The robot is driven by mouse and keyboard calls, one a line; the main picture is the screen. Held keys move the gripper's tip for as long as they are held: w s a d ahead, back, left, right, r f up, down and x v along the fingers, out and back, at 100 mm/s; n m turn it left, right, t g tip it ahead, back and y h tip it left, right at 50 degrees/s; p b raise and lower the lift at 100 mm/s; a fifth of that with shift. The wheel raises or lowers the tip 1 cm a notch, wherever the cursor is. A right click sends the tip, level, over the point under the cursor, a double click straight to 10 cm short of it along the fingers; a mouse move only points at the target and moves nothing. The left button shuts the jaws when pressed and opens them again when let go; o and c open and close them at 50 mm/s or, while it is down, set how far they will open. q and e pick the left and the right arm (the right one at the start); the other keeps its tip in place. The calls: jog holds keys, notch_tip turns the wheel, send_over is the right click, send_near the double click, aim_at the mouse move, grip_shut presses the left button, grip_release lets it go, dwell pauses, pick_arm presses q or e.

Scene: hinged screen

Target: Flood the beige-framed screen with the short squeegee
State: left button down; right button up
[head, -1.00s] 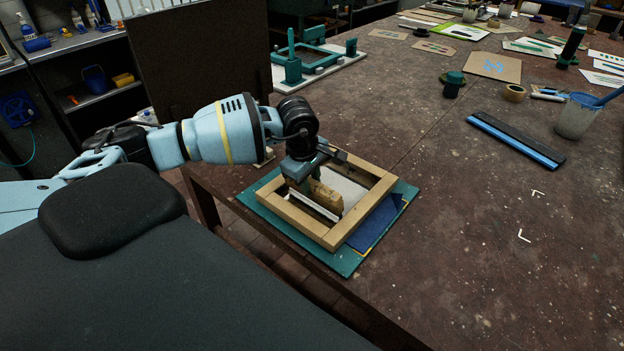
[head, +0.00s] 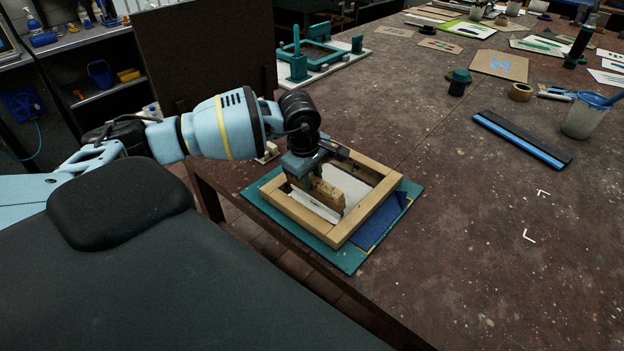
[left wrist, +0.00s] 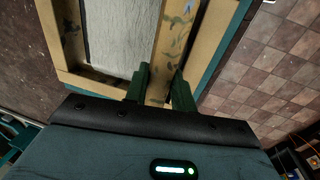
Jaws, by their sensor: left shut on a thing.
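My left gripper (head: 305,172) is shut on the short squeegee (head: 328,194), a stained wooden block held inside the frame. In the left wrist view the squeegee (left wrist: 174,40) runs between the two dark green fingers. The beige-framed screen (head: 345,234) lies on a teal board near the table's front edge, with pale mesh inside. In the left wrist view the pale mesh (left wrist: 118,35) is left of the squeegee, and a frame bar (left wrist: 213,40) is to its right. Where the squeegee's lower edge meets the mesh is unclear. My right gripper is out of view.
The teal board (head: 345,263) and a dark blue piece (head: 378,228) show around the frame. A long blue squeegee (head: 522,139), a cup (head: 586,116) and a tape roll (head: 520,92) lie farther right.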

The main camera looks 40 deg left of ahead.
pick_arm(q)
jog(key=shift+r, duration=2.2)
